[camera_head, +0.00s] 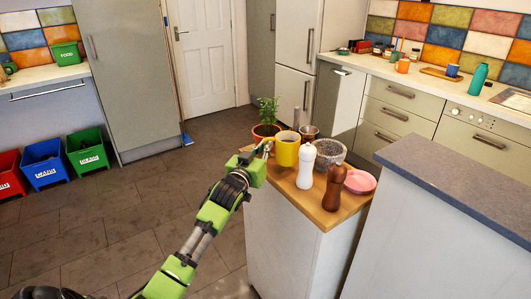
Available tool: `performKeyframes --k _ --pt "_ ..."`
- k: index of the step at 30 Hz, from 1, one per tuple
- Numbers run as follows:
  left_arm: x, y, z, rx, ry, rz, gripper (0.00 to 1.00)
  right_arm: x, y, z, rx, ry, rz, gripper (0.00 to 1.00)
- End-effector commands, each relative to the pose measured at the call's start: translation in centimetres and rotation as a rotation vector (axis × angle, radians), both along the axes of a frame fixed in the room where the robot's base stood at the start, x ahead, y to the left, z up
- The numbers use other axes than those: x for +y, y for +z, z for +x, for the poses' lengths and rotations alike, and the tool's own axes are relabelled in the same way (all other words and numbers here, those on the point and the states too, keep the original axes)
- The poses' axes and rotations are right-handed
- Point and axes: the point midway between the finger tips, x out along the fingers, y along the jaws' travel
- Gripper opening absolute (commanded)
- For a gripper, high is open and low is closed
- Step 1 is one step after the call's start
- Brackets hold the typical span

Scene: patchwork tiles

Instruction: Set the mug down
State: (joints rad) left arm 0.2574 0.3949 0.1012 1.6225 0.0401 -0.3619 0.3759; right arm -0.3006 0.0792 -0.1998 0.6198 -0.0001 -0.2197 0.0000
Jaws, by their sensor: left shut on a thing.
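A yellow mug (287,152) is at the left part of a small wooden-topped counter (318,214). My left gripper (268,149) reaches in from the lower left and is shut on the mug at its left side. The mug looks upright. I cannot tell whether its base touches the wood or is slightly above it. My right gripper is not in view.
Close around the mug are a potted plant (267,130), a white mill (306,167), a brown mill (333,188), a grey stone bowl (330,151) and a metal cup (309,133). A pink dish (360,181) lies at the right.

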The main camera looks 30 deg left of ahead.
Motion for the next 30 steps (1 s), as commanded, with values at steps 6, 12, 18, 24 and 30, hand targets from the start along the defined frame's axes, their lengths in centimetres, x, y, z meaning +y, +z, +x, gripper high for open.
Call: performKeyframes --k 6,12,18,24,30 --pt "0.0 2.7 0.0 -0.009 -0.001 0.002 0.0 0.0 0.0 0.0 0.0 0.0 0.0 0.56" --pt "0.0 4.6 0.0 -0.008 -0.001 0.001 0.0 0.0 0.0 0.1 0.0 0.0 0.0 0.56" --pt "0.0 6.0 0.0 -0.008 -0.001 0.001 0.0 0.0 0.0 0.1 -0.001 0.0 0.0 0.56" --pt "0.0 6.8 0.0 -0.006 -0.001 0.0 0.0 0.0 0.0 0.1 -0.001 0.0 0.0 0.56" --pt "0.0 7.2 0.0 -0.006 -0.002 -0.001 0.0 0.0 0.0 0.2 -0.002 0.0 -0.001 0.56"
